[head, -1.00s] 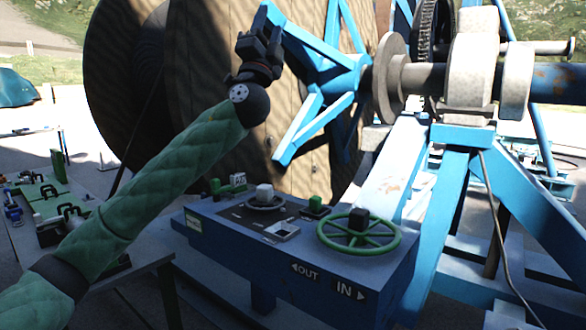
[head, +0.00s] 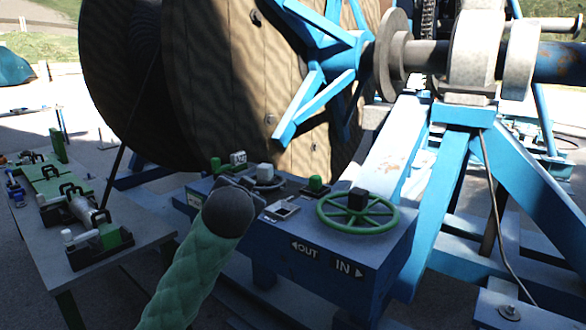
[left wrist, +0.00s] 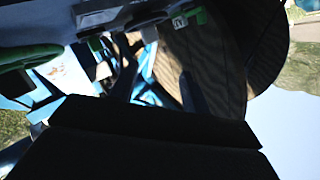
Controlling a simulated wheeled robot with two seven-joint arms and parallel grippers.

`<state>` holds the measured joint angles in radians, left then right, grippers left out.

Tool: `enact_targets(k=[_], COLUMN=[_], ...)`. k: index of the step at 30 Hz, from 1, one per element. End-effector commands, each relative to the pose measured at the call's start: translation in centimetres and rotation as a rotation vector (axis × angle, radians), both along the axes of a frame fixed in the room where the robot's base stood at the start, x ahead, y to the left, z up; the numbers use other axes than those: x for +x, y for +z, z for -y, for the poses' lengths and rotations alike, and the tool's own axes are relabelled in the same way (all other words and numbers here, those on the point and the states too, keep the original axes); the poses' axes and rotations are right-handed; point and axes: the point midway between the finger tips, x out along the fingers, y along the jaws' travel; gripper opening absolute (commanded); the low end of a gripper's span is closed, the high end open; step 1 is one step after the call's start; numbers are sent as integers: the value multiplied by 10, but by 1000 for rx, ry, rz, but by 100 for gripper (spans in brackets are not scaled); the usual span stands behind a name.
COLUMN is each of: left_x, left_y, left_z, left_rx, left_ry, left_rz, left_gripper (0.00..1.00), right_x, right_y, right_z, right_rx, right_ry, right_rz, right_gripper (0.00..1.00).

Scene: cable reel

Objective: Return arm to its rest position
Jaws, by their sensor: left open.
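My left arm (head: 192,268), in a green quilted sleeve, comes up from the bottom of the head view. Its dark round wrist (head: 229,208) is in front of the left part of the blue control box. My left gripper (head: 238,182) points away beyond the wrist and is mostly hidden by it. In the left wrist view the gripper (left wrist: 156,80) shows two dark fingers spread apart with nothing between them. The view there is tilted, with the reel behind the fingers. My right gripper is in neither view.
The control box (head: 318,245) carries a green handwheel (head: 357,226), knobs and a small switch. The big wooden cable reel (head: 225,95) and blue frame (head: 455,180) stand behind it. A grey table (head: 110,250) with green-handled tools is at the left.

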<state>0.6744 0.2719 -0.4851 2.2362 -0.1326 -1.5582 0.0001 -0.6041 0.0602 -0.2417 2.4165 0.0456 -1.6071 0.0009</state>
Motion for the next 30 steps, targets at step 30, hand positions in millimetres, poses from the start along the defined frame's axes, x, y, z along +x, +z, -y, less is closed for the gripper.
enact_targets(k=[30], left_x=[-183], left_y=[-288], left_z=[-19], left_rx=[-327], left_ry=[-24], left_rz=[-581], left_gripper=[47], right_x=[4], right_y=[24], right_z=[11], right_rx=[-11], right_ry=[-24], right_rz=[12], right_gripper=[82])
